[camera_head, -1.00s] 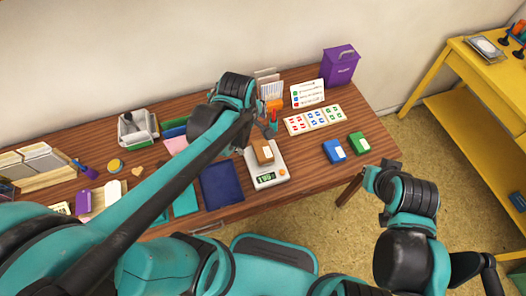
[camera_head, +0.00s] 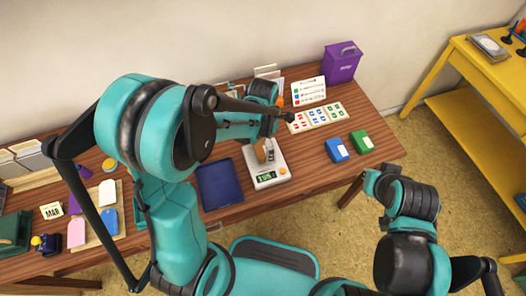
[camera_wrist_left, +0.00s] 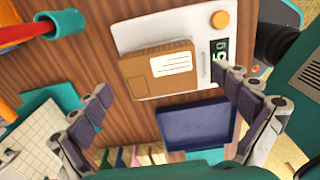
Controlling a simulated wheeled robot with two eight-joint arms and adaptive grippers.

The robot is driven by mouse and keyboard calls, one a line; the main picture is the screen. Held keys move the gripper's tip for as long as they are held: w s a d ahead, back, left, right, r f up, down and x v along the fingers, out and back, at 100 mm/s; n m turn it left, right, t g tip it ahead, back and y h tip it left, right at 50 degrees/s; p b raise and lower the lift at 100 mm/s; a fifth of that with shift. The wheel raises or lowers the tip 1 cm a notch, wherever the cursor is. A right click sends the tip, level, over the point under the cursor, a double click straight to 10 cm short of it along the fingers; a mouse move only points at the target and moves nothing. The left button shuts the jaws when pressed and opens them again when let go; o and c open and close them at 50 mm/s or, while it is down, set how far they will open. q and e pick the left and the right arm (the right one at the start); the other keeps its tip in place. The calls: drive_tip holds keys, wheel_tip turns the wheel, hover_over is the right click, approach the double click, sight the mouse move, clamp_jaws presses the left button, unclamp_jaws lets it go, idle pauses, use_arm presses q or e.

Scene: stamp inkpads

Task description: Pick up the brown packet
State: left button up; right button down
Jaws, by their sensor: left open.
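The brown packet (camera_head: 261,152) with a white label lies on the white scale (camera_head: 268,181) on the wooden table. In the left wrist view the packet (camera_wrist_left: 145,85) lies flat across the scale plate (camera_wrist_left: 140,33), label facing up. My left gripper (camera_head: 271,147) is at the packet in the head view and covers part of it. In the left wrist view the left gripper (camera_wrist_left: 168,85) is open, its fingers wide apart with the packet seen between and beyond them. I cannot tell if they touch it. No fingers of my right gripper show.
A dark blue tray (camera_head: 220,186) lies left of the scale. Blue (camera_head: 336,150) and green (camera_head: 361,141) inkpads lie to its right. A red-handled tool (camera_wrist_left: 22,36) is close in the wrist view.

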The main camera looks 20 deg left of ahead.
use_arm(q)
drive_tip(key=shift+f, duration=0.95)
drive_tip(key=shift+r, duration=0.1)
drive_tip(key=c, duration=1.5)
